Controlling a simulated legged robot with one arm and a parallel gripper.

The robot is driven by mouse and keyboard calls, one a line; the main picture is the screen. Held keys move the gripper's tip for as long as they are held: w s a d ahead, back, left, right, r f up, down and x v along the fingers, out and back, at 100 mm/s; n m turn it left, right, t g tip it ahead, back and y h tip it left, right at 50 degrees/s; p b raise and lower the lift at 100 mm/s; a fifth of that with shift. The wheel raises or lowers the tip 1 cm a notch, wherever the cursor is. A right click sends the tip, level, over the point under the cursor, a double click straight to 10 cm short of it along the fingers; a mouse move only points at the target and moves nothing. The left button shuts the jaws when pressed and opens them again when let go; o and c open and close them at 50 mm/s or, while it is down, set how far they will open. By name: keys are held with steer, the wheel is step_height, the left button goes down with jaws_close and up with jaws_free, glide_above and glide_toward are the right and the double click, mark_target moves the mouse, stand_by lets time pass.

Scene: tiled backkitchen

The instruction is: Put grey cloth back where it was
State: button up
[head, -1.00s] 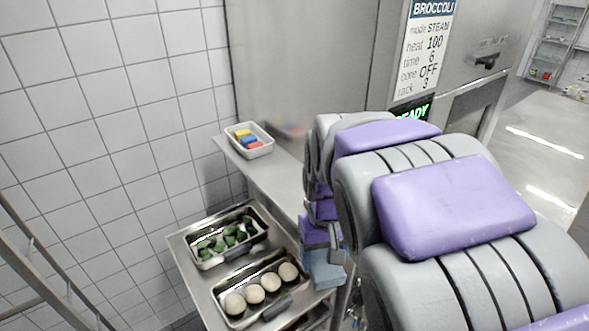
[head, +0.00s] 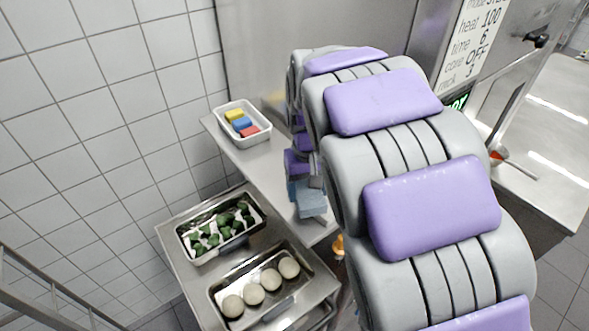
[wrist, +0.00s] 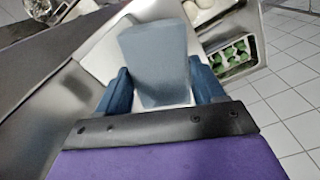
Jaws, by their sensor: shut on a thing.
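The grey cloth (wrist: 155,60), a flat blue-grey piece, is between the two dark blue fingers of my gripper (wrist: 163,88) in the wrist view. My gripper is shut on it. In the head view the grey cloth (head: 308,200) shows below my arm, at the front end of the narrow steel shelf (head: 262,168). My arm hides most of the gripper there. A pale surface (wrist: 97,55) lies beneath the cloth in the wrist view. I cannot tell whether the cloth touches it.
A white tub (head: 243,108) with coloured blocks stands at the shelf's back end. A trolley (head: 172,238) at lower left carries a broccoli pan (head: 188,252) and a pan of pale round items (head: 222,292). A steel counter (head: 555,150) is at right. The middle of the shelf is clear.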

steer(key=w, duration=0.1)
steer(key=w+a, duration=0.2)
steer(key=w, duration=0.1)
steer(key=shift+f+p, duration=0.1)
steer(key=shift+p, duration=0.3)
steer(key=w, duration=0.4)
steer(key=shift+w+d+f+p, duration=0.15)
steer(key=shift+f+p, duration=0.1)
steer(key=shift+p, duration=0.15)
steer(key=shift+w+a, duration=0.25)
steer(key=shift+a, duration=0.05)
steer(key=f, duration=0.1)
steer(key=a+f+p, duration=0.1)
steer(key=shift+f, duration=0.4)
steer(key=shift+d+f, duration=0.15)
steer(key=shift+f, duration=0.2)
steer(key=shift+d, duration=0.35)
steer(key=shift+f, duration=0.15)
steer(key=o, duration=1)
steer(key=shift+c, duration=0.2)
steer(key=shift+o, duration=1)
steer(key=shift+a, duration=0.3)
